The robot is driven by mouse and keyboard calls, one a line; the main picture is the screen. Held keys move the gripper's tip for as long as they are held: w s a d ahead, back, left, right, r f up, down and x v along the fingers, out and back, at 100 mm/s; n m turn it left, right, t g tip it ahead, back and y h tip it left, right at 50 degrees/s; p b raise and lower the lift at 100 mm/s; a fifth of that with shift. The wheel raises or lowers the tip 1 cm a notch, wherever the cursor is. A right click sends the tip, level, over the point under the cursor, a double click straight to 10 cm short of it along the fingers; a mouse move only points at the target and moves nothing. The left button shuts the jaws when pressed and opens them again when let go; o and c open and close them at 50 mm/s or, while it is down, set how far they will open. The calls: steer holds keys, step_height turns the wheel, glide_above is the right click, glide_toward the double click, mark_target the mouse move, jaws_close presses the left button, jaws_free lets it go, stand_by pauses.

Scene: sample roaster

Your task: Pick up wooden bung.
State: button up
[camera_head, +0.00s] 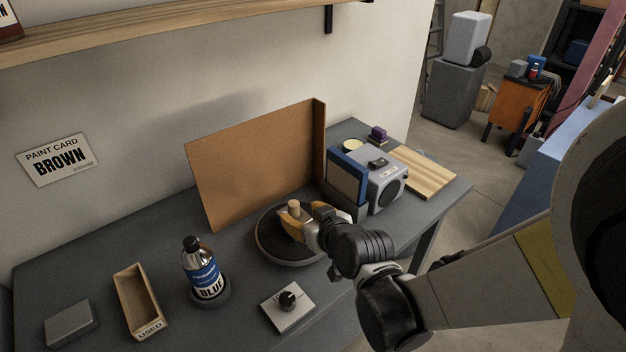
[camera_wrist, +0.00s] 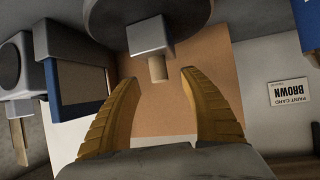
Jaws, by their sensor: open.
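The wooden bung (camera_wrist: 158,69) is a short pale tan cylinder. It projects from the end of a small grey block (camera_wrist: 150,35) on a round dark turntable (camera_head: 268,245). The wrist view appears upside down, so the bung points downward there. My gripper (camera_wrist: 159,77) is open, with its yellow ribbed fingers on either side of the bung's line and visible gaps on both sides. In the head view, my gripper (camera_head: 296,219) is over the turntable, with the bung (camera_head: 294,206) showing at its fingers. The fingers and wrist hide most of the block there.
A brown upright board (camera_head: 255,165) stands behind the turntable. A grey box with a round dark front (camera_head: 385,187) and a blue-edged panel (camera_head: 347,178) stand to the right.

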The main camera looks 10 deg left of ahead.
mark_target(296, 207)
steer(key=b+x, duration=0.1)
steer(key=x, duration=0.1)
steer(key=b+x, duration=0.1)
steer(key=x, duration=0.2)
steer(key=shift+w+a+r, duration=0.2)
steer(key=shift+w, duration=0.25)
steer(key=shift+r, duration=0.1)
jaws_close()
